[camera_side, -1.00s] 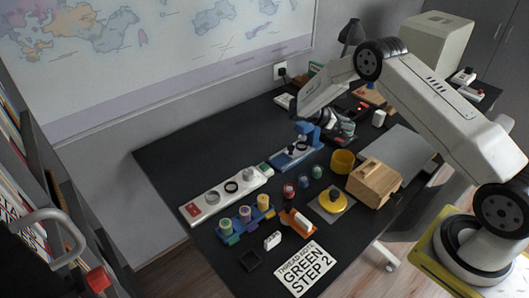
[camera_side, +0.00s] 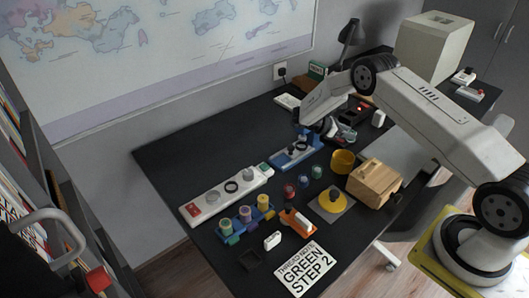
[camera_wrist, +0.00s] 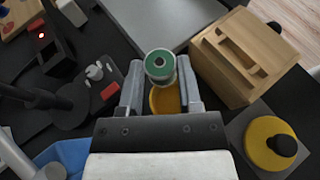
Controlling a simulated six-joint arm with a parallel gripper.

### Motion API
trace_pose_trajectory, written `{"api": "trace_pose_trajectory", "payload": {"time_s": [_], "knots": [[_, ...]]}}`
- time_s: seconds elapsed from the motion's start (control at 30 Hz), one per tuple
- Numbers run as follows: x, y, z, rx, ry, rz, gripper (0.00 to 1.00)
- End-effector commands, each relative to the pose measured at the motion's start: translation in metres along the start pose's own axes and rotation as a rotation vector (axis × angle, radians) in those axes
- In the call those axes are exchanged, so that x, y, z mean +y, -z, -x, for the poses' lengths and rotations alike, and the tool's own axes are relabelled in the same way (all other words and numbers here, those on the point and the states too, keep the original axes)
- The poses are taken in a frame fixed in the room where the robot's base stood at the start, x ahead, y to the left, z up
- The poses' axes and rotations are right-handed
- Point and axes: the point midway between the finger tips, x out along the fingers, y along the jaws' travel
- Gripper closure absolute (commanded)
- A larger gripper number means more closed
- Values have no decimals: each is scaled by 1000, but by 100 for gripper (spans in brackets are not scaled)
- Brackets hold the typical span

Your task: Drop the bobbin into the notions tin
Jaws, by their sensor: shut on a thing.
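In the wrist view a bobbin with a green top (camera_wrist: 160,66) sits between the fingertips of my gripper (camera_wrist: 160,75), which is shut on it. The notions tin, a yellow open round container (camera_wrist: 165,103), shows partly behind and below the bobbin; the bobbin and fingers hide the rest. The bobbin cannot be made out in the side view.
A wooden box (camera_side: 374,182) stands right of the tin. A yellow lid with a black knob (camera_side: 331,201) lies in front. A blue stand (camera_side: 296,152) is to the left. Small spools (camera_side: 290,190) stand nearby.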

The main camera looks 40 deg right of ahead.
Motion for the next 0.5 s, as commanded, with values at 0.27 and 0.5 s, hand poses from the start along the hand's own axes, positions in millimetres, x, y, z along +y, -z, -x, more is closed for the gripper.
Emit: {"api": "trace_pose_trajectory", "payload": {"time_s": [0.27,0.5], "knots": [[0,17,-7,0,0,1,100],[0,20,-8,0,0,0,100]]}}
